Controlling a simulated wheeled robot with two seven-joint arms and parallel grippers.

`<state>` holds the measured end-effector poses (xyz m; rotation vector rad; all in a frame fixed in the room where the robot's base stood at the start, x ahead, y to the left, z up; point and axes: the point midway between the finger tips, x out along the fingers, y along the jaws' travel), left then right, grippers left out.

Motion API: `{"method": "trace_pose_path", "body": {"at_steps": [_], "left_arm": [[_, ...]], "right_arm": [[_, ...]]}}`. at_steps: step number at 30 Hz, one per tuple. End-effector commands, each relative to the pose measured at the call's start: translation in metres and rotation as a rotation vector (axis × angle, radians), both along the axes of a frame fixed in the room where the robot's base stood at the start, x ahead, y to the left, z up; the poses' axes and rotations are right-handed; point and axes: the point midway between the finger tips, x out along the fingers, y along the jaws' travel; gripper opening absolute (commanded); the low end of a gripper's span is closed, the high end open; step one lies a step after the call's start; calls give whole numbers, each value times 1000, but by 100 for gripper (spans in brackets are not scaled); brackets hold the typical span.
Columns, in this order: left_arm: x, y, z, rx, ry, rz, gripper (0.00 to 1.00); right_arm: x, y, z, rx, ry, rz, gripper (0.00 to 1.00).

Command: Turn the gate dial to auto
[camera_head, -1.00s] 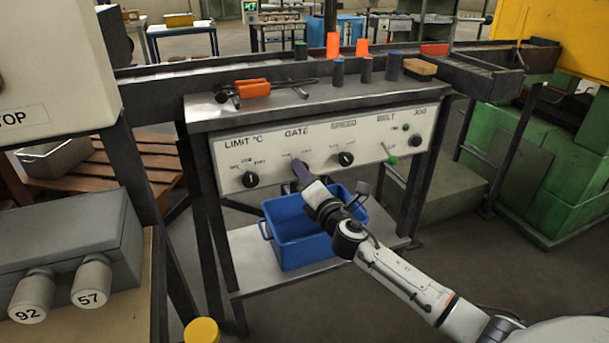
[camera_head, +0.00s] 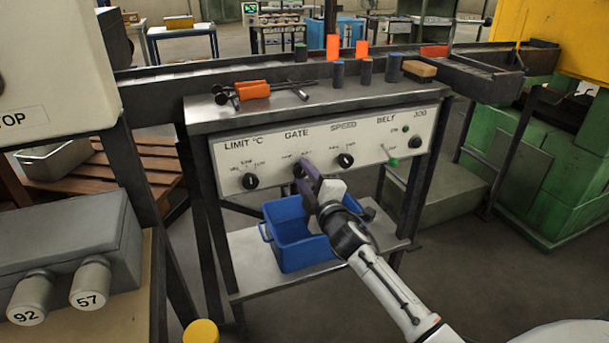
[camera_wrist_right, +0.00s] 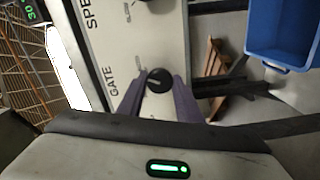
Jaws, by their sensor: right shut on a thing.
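The gate dial (camera_head: 298,171) is a black knob under the word GATE on the white control panel (camera_head: 272,162). It also shows in the right wrist view (camera_wrist_right: 158,80), between the fingers. My right gripper (camera_head: 304,168) reaches the panel from the front right, and its purple-grey fingers are shut on the gate dial. In the right wrist view the fingers (camera_wrist_right: 159,88) lie on either side of the knob. The fingers partly hide the dial and its markings in the head view, so its setting cannot be read. My left gripper is not in view.
A blue crate (camera_head: 290,255) stands on the shelf below.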

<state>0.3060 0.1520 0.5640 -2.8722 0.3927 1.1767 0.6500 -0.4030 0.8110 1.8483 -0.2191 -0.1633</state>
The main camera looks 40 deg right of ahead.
Motion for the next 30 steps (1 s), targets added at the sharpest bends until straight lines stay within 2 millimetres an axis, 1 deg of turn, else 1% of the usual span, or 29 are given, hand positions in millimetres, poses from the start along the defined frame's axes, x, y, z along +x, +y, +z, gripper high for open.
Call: {"method": "trace_pose_path", "body": {"at_steps": [3,9,26,27,29,30], "left_arm": [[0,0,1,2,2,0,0],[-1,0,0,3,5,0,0],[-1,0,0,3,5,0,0],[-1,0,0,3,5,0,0],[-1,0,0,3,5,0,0],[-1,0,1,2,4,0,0]], "right_arm": [[0,0,-1,65,-13,0,9],[0,0,-1,132,-29,0,9],[0,0,-2,164,-36,0,9],[0,0,-2,164,-36,0,33],[0,0,-2,164,-36,0,43],[0,0,-2,163,-37,0,50]]}}
